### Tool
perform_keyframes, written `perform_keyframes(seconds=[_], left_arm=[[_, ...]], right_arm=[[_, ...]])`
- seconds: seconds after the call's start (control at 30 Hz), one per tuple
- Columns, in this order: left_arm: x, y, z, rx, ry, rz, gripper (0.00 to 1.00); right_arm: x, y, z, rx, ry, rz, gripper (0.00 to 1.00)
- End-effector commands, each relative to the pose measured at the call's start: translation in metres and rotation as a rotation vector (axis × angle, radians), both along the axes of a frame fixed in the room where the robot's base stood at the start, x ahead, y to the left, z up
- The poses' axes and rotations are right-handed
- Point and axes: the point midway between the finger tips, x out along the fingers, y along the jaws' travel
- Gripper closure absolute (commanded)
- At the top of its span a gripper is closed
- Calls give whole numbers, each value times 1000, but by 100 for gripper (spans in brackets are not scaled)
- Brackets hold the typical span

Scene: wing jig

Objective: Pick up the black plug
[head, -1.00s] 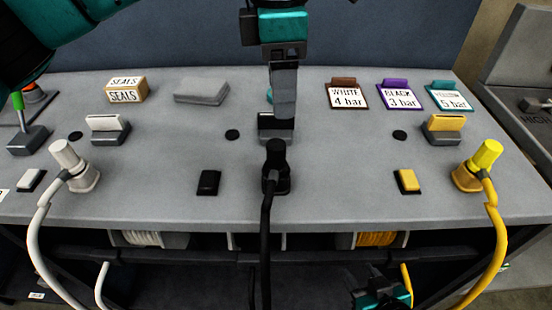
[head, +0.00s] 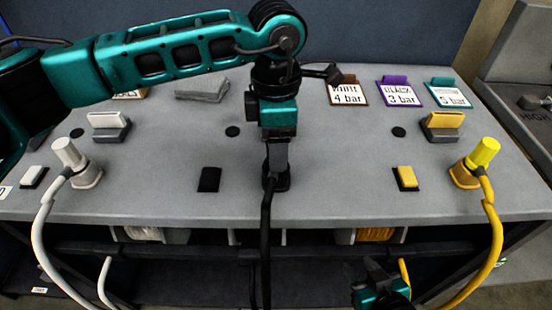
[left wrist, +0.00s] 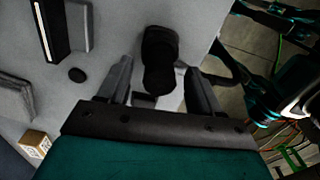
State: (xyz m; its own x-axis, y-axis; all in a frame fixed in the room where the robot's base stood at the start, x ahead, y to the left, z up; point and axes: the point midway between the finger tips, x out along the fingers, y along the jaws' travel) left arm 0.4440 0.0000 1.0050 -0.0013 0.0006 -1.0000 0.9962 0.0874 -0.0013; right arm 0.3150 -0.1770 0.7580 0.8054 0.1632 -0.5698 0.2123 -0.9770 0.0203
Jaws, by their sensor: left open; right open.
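The black plug (head: 283,181) stands in its dark holder near the front middle of the bench, with its black cable (head: 266,230) hanging over the front edge. My left gripper (head: 276,165) points down over it and hides its upper part in the head view. In the left wrist view the black plug (left wrist: 159,62) lies between the two spread fingers of my left gripper (left wrist: 158,72), with room on both sides. My left gripper is open and holds nothing. My right gripper (head: 381,290) is low at the bottom, in front of the bench, open; its fingertips are hard to see.
A white plug (head: 70,158) stands at the left and a yellow plug (head: 480,160) at the right, each with a cable. A black block (head: 209,180) and a yellow block (head: 406,178) lie beside the middle. Pressure cards (head: 402,93) stand at the back right.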

Motion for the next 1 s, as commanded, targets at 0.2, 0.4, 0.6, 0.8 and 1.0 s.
perform_keyframes(seconds=[0.2,0.4,0.6,0.8,1.0], left_arm=[[0,0,-6,-1,-2,0,35],[0,0,-5,-1,-1,0,47],[0,0,-5,-1,-1,0,66],[0,0,-5,-1,-1,0,85],[1,0,-4,-2,-2,0,94]], right_arm=[[0,0,0,0,0,0,57],[0,0,0,0,0,0,57],[0,0,0,0,-1,0,57],[0,0,1,0,-1,0,57],[0,0,1,0,-1,0,57]])
